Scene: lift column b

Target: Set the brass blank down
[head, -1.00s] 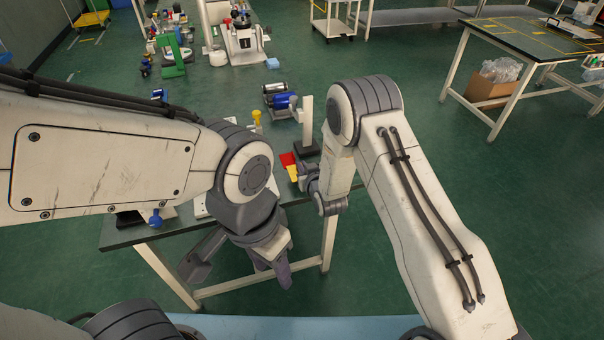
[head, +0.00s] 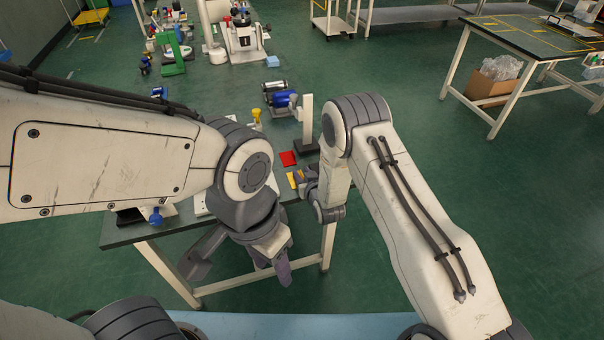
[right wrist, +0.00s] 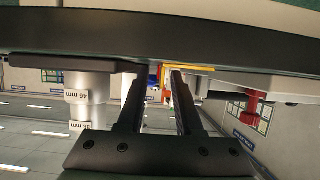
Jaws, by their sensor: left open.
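I cannot make out the brass blank in either view now. In the head view, my right gripper (head: 305,180) is low at the near right edge of the table, beside a yellow flat patch (head: 293,180). A red patch (head: 288,158) lies just beyond it. In the right wrist view, the fingers of my right gripper (right wrist: 155,80) stand apart, with background, a bit of red and a yellow edge (right wrist: 190,68) showing between and beyond them. My left gripper (head: 270,262) is open and hangs in front of the table's near edge.
A blue cylindrical device (head: 283,101) and a yellow-topped piece (head: 256,115) stand farther back. In the right wrist view, a pale stepped cylinder marked "46 mm" (right wrist: 88,80) stands left of the fingers.

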